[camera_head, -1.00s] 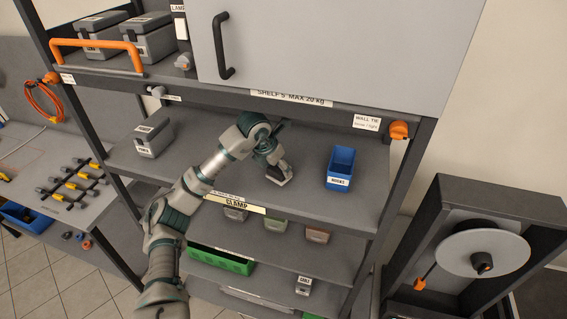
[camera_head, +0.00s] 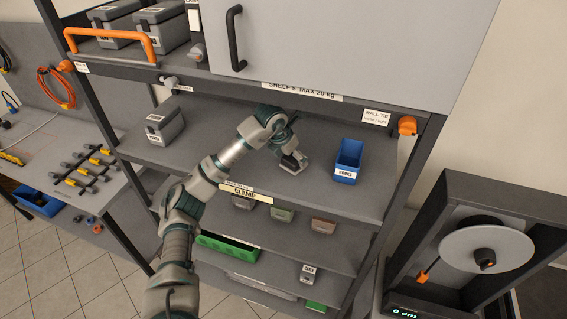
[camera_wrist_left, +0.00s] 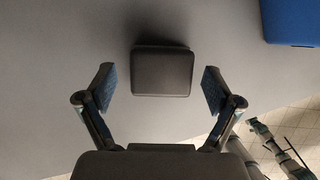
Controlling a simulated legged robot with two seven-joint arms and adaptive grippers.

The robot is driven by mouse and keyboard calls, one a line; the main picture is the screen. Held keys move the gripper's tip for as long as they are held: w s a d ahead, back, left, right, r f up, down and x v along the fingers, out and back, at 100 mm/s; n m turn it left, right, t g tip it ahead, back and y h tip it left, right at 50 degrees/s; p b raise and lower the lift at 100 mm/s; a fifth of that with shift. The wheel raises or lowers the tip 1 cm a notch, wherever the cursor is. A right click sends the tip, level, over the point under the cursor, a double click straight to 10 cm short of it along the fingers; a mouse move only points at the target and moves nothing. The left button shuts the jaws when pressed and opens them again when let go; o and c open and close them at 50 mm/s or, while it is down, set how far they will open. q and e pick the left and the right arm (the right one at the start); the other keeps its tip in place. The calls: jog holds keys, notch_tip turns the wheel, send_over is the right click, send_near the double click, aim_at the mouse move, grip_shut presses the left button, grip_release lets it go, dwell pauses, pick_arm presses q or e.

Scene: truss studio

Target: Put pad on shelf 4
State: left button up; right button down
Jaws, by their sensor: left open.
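The pad (camera_wrist_left: 163,71) is a dark grey, rounded square block lying on the grey shelf surface in the left wrist view. My left gripper (camera_wrist_left: 160,88) is open, with one finger on each side of the pad's near part and a clear gap to both. In the head view my left gripper (camera_head: 293,162) is low over the shelf board (camera_head: 225,130) below the SHELF 5 label (camera_head: 301,91), left of the blue bin. It hides most of the pad there. No number 4 label is readable. My right gripper is not in view.
A blue bin (camera_head: 346,163) stands right of the gripper; its corner shows in the left wrist view (camera_wrist_left: 290,22). A grey box (camera_head: 165,125) stands at the shelf's left. Lower boards hold small bins and a green tray (camera_head: 228,247). Uprights and the beam above bound the opening.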

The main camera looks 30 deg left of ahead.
pick_arm(q)
jog(key=s+b, duration=0.1)
jog(key=s, duration=0.2)
jog(key=s+a+b, duration=0.1)
jog(key=s+b, duration=0.1)
jog(key=s, duration=0.2)
jog(key=s+a+b, duration=0.1)
jog(key=s, duration=0.3)
jog(key=shift+s+r, duration=0.1)
jog(key=shift+r, duration=0.2)
jog(key=shift+s+b, duration=0.3)
jog(key=shift+s, duration=0.2)
jog(key=shift+r, duration=0.1)
